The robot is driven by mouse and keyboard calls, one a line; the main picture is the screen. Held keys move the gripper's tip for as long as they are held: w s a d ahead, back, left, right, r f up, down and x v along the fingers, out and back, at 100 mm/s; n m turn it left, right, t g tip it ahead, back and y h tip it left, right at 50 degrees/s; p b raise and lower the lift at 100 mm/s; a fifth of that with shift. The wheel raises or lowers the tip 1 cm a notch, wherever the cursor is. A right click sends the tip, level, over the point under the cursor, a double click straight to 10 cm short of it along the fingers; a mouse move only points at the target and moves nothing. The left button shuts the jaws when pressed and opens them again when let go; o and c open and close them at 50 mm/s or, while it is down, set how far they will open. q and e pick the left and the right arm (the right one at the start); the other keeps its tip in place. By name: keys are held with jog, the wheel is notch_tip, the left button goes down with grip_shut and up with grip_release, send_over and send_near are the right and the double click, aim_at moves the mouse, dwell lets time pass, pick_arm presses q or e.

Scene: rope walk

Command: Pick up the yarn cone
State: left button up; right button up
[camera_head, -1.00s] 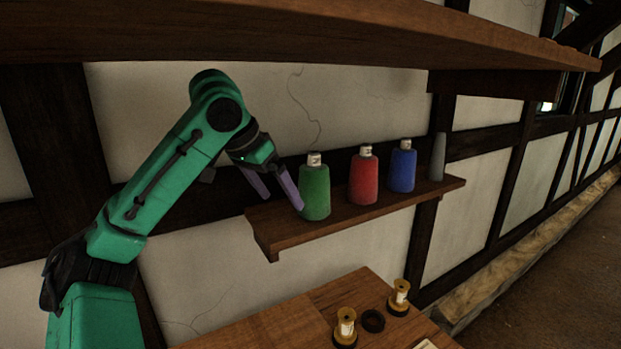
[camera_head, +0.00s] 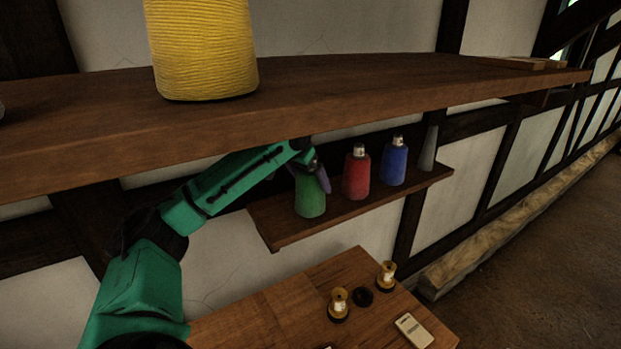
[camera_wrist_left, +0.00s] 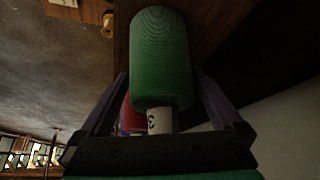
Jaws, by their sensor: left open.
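A green yarn cone (camera_head: 310,198) with a pale labelled top stands on the lower wall shelf (camera_head: 283,230). A red cone (camera_head: 355,176) and a blue cone (camera_head: 393,167) stand to its right. A large yellow cone (camera_head: 203,50) stands on the upper shelf (camera_head: 330,103), its top cut off by the frame. My left gripper (camera_head: 309,173) is at the green cone's upper part, partly hidden behind the upper shelf's edge. In the left wrist view, its open purple fingers (camera_wrist_left: 160,88) lie either side of the green cone (camera_wrist_left: 160,50); contact cannot be told. My right gripper is not in view.
A slim grey cone (camera_head: 428,150) stands at the lower shelf's right end. The upper shelf overhangs my left arm.

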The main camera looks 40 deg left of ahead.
pick_arm(q)
jog(key=shift+w+a+f, duration=0.1)
jog(key=shift+f, duration=0.1)
jog(key=c, duration=1.2)
jog(key=shift+c, duration=0.2)
jog(key=shift+a+r, duration=0.1)
jog(key=shift+r, duration=0.1)
